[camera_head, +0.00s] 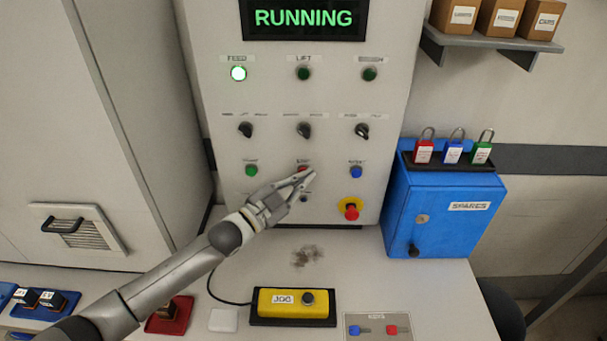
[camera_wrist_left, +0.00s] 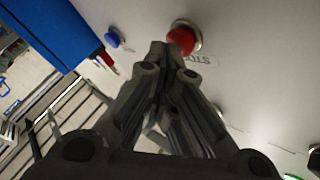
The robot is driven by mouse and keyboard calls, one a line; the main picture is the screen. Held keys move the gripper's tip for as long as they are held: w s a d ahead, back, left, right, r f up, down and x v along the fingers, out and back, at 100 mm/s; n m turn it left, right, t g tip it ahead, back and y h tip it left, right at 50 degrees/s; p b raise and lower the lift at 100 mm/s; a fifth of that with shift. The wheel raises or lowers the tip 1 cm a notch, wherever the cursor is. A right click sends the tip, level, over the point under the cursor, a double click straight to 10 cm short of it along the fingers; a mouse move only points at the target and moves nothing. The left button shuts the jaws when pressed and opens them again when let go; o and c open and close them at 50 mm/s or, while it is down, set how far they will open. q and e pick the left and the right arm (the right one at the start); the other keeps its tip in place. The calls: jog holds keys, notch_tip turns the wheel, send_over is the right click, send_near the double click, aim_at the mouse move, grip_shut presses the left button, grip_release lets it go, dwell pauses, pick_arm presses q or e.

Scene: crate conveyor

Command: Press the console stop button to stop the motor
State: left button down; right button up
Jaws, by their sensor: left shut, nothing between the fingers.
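The red stop button (camera_head: 302,168) sits in the middle of the lower button row on the grey console (camera_head: 290,105), partly hidden by my gripper in the head view. The left wrist view shows it as a round red cap (camera_wrist_left: 182,40) in a metal collar beside its label. My left gripper (camera_head: 308,176) is shut and empty, its fingertips just in front of the button. In the left wrist view the fingertips (camera_wrist_left: 161,48) lie close beside the cap; I cannot tell whether they touch. The display (camera_head: 303,18) reads RUNNING in green. My right gripper is not in view.
A green button (camera_head: 251,170) and a blue button (camera_head: 356,171) flank the stop button. A red mushroom button (camera_head: 351,211) on yellow is lower right. A yellow JOG box (camera_head: 293,303) lies on the desk. A blue SPARES cabinet (camera_head: 455,237) stands at the right.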

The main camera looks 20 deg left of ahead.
pick_arm(q)
jog(key=shift+w+a, duration=0.1)
jog(key=shift+w, duration=0.05)
dwell(0.4)
jog(key=shift+s+d+p, duration=0.3)
jog(key=shift+s+p, duration=0.2)
jog(key=shift+s, duration=0.35)
jog(key=s+p, duration=0.1)
jog(key=s, duration=0.1)
jog(key=s+d+p, duration=0.1)
jog(key=s+p, duration=0.1)
jog(key=shift+s+d, duration=0.2)
jog(key=shift+s, duration=0.2)
dwell(0.5)
